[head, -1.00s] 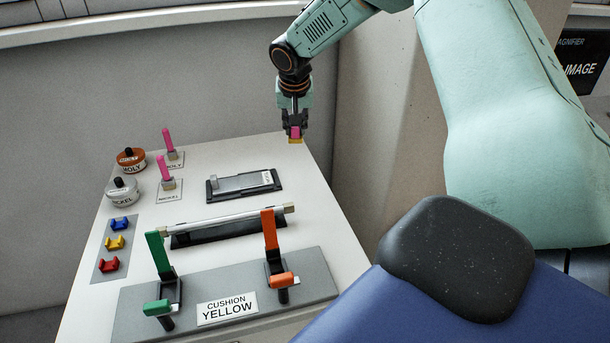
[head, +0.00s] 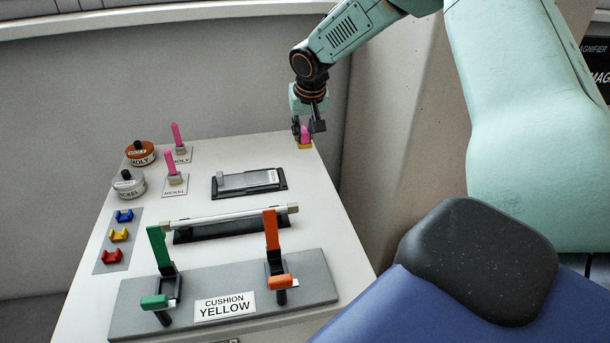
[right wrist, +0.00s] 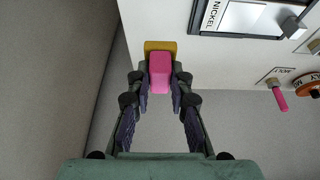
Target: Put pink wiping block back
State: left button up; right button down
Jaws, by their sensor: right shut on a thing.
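The pink wiping block (head: 304,133) has a pink upper part and a yellow base. My right gripper (head: 309,128) is shut on its pink part at the far right corner of the white table. In the right wrist view the pink block (right wrist: 160,72) sits between the two fingertips (right wrist: 160,82), with the yellow base beyond them. The base is at or just above the tabletop; I cannot tell whether it touches. My left gripper is not in view.
A black tray with a grey plate (head: 248,181) lies nearer on the table (head: 240,152). Two pots, the MOLY pot (head: 140,153) and NICKEL pot (head: 126,186), and two pink sticks stand left. A silver bar (head: 230,216) and green and orange levers are in front. A wall is behind.

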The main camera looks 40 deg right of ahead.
aim_at(310, 143)
jog(key=f, duration=0.3)
jog(key=d+f, duration=0.1)
jog(key=f, duration=0.1)
jog(key=shift+s+f+b, duration=0.3)
jog(key=shift+s+f, duration=0.05)
jog(key=shift+w+a+f, duration=0.2)
jog(key=shift+w+f, duration=0.1)
jog(key=shift+f, duration=0.3)
jog(key=shift+a+f, duration=0.15)
jog(key=shift+f, duration=0.15)
jog(key=shift+s+f+b, duration=0.15)
jog(key=shift+f, duration=0.4)
jog(key=shift+s+f+b, duration=0.15)
jog(key=shift+f, duration=0.35)
jog(key=shift+w+d+f, duration=0.1)
jog(key=shift+d+f, duration=0.1)
jog(key=shift+d, duration=0.1)
jog(key=c, duration=1.7)
grip_release()
jog(key=shift+w+f, duration=0.1)
jog(key=o, duration=0.5)
jog(key=shift+a+r, duration=0.25)
jog(key=shift+a, duration=0.05)
jog(key=shift+d, duration=0.15)
jog(key=shift+f, duration=0.15)
